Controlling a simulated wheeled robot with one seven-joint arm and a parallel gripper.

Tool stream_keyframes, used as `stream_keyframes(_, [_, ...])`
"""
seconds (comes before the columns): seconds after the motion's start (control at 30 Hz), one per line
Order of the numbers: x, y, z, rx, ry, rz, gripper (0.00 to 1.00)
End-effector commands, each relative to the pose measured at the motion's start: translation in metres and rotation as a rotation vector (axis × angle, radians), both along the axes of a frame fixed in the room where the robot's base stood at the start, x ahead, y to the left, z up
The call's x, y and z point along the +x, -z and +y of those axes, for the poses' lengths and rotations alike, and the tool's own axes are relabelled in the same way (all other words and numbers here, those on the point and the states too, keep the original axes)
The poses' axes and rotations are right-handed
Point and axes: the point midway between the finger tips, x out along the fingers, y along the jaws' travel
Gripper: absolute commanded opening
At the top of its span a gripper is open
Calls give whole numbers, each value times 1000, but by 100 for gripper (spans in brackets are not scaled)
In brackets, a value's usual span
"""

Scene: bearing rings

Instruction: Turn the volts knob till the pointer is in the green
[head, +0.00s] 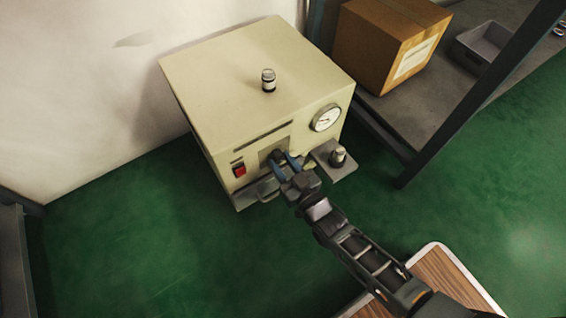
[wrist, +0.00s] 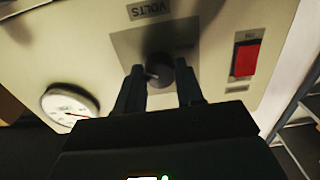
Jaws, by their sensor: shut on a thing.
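The volts knob (wrist: 160,72) is dark and round, on a grey plate under the label VOLTS, which appears upside down in the wrist view. It is set in the front of a cream box (head: 250,75). My gripper (wrist: 161,88) has a finger on each side of the knob and is shut on it; in the head view my gripper (head: 284,163) partly hides the knob. The round dial (head: 326,117) is on the box front, right of the knob. The dial (wrist: 70,104) also shows in the wrist view, with a reddish pointer; its green part cannot be made out.
A red switch (head: 239,170) is left of the knob. A small side ledge (head: 335,172) holds a metal post. A glass-topped fitting (head: 268,80) stands on the box. A shelf (head: 420,110) with a cardboard box (head: 385,45) stands to the right.

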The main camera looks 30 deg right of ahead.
Motion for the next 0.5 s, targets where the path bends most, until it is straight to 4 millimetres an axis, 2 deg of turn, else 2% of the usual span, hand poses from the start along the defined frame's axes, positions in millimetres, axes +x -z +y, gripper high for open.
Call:
stream_keyframes(0.03, [0, 0, 0, 0, 0, 0, 25])
stream_keyframes(0.23, [0, 0, 0, 0, 0, 0, 6])
stream_keyframes(0.5, [0, 0, 0, 29, 0, 0, 6])
